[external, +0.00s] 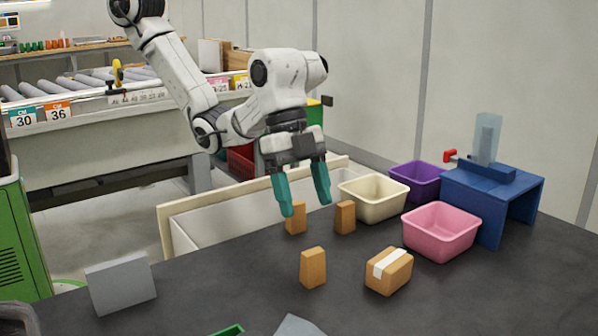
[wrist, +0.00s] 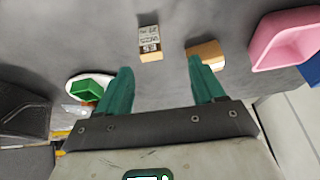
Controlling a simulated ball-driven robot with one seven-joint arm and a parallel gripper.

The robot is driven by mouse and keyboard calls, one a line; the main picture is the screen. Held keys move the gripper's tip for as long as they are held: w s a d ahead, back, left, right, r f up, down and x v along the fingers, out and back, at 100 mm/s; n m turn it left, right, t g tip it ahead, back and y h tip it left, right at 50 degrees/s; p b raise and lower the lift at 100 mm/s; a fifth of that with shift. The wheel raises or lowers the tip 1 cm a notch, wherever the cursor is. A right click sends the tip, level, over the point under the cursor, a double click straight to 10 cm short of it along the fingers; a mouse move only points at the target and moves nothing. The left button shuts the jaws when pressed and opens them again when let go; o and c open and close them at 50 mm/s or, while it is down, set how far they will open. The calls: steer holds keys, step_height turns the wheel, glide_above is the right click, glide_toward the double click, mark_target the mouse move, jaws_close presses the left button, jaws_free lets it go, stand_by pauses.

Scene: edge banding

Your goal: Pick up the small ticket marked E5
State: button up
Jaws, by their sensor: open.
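In the wrist view a small tan block or ticket (wrist: 150,42) has a printed pale face marked E5, with smaller print that I cannot read clearly. It lies ahead of and between the teal fingertips of my gripper (wrist: 160,70), apart from both. My gripper also shows in the external view (external: 306,202), fingers pointing down, open and empty above the table's far side. In the external view several small orange-tan blocks stand near it: one (external: 297,220) by the left fingertip, one (external: 345,217) right of the fingers, one (external: 313,267) nearer the camera. No marking is readable there.
A taped carton (external: 400,274) sits on the dark table (external: 220,300). Pink (external: 438,245), cream (external: 352,200) and purple (external: 425,178) bins and a blue stand (external: 505,183) are at right. A grey block (external: 120,284) is at left. A second tan block (wrist: 210,53) is behind the right finger.

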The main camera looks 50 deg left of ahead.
mark_target(311, 250)
steer(key=shift+s+d+x, duration=0.15)
steer(key=shift+s+x, duration=0.15)
steer(key=shift+x, duration=1.5)
steer(key=shift+s+d+x, duration=0.1)
steer(key=shift+s+x, duration=0.15)
steer(key=shift+x, duration=1.55)
steer(key=shift+s+d+x, duration=0.15)
steer(key=shift+s+x, duration=0.15)
steer(key=shift+x, duration=1.5)
steer(key=shift+r, duration=0.15)
steer(key=c, duration=1)
